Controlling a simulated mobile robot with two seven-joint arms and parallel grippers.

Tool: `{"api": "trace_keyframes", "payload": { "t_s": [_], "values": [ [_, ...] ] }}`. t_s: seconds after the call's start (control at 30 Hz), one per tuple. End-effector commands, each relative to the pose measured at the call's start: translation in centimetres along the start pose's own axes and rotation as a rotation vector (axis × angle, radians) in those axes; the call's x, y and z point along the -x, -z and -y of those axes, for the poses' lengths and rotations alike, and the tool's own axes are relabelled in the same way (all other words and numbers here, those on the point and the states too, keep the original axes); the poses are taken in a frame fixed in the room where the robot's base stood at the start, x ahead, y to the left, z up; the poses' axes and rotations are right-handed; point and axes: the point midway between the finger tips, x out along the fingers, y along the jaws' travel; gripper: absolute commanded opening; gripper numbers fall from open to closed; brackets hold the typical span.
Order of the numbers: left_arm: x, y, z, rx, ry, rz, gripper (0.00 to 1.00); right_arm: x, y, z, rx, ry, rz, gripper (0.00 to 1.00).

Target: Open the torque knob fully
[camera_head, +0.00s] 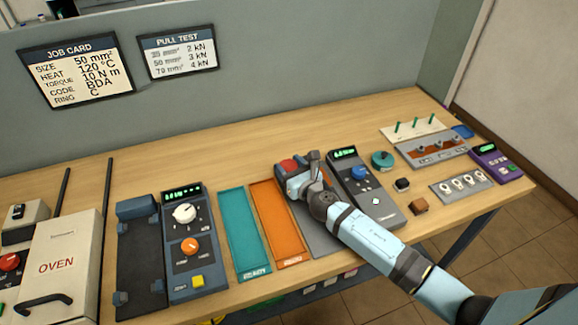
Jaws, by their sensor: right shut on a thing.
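My right gripper (304,168) reaches in from the lower right, over the far end of a grey tray (322,238). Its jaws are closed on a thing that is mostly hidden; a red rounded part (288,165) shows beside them. Just right of the gripper is a grey unit (384,208) with a green-lit display (344,153) and a blue knob (359,173). This looks like the torque unit, but its label is too small to read. The gripper appears apart from the blue knob. My left gripper is not in view.
A teal tray (262,268) and an orange tray (291,254) lie left of the gripper. Further left are a dark blue unit (210,272) with white and orange knobs, and an oven (75,232). A teal round thing (382,160) and small blocks crowd the right.

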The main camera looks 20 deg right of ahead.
Motion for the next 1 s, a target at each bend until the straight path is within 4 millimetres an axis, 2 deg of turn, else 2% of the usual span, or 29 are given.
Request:
{"api": "trace_keyframes", "payload": {
  "t_s": [0.2, 0.23, 0.3, 0.33, 0.6, 0.73, 0.87, 1.0],
  "values": [
    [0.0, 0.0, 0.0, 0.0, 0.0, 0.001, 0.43, -0.1, -0.1, 0.0, -0.001, 0.001, 0.002, 0.13],
    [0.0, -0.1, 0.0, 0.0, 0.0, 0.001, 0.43, -0.1, -0.1, 0.0, -0.001, 0.001, 0.002, 0.6],
    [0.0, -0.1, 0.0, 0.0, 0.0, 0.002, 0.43, -0.1, -0.1, 0.0, 0.0, 0.001, 0.001, 0.76],
    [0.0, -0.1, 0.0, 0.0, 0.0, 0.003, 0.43, -0.1, -0.1, 0.0, 0.0, 0.001, 0.001, 0.81],
    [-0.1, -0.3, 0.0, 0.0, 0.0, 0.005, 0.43, 0.0, 0.0, 0.0, 0.0, 0.001, 0.001, 0.81],
    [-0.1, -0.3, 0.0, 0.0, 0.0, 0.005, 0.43, 0.9, 0.0, 0.0, 0.001, 0.0, 0.0, 0.81],
    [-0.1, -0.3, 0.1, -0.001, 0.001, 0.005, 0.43, 3.1, 0.1, 0.0, 0.001, 0.0, -0.002, 0.81],
    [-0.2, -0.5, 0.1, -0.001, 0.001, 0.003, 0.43, 6.5, 0.2, 0.0, 0.0, -0.001, -0.002, 0.81]
  ]
}}
